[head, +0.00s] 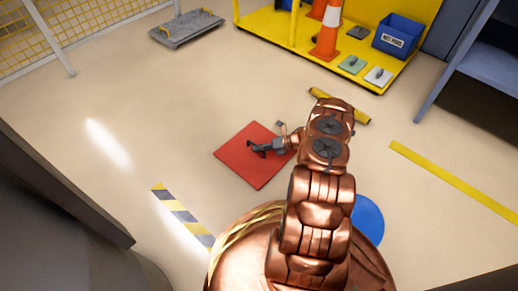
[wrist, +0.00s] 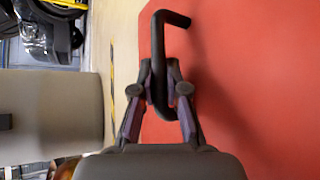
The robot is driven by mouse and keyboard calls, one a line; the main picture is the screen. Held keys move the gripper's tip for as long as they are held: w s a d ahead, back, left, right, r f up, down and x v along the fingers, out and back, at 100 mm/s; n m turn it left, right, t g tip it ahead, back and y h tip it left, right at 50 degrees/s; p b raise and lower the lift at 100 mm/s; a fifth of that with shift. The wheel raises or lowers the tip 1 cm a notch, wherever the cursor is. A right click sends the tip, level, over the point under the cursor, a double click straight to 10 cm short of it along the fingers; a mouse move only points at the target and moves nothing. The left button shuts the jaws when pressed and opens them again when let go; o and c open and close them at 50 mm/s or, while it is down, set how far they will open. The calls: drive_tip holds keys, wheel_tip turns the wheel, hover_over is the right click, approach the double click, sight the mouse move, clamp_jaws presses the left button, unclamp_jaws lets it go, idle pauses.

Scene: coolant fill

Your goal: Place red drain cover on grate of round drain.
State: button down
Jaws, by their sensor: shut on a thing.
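The red drain cover (head: 245,170) is a flat square panel in the middle of the head view, turned like a diamond. It fills the right of the wrist view (wrist: 255,90). A dark bent handle (wrist: 172,18) stands out from it. My gripper (wrist: 160,75) is shut on this handle; in the head view my gripper (head: 262,149) is over the cover's middle. I cannot tell whether the cover rests on the floor or is held just above it. No round drain or grate shows; the cover and my arm hide part of the floor.
A blue disc (head: 369,221) lies on the floor right of my arm. A yellow bar (head: 356,115) lies behind it. A yellow platform (head: 300,50) with cones and a blue bin (head: 398,36) stands at the back. A grey cart (head: 187,30) is back left. Floor left of the cover is clear.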

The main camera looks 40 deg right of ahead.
drive_tip(key=c, duration=1.2)
unclamp_jaws()
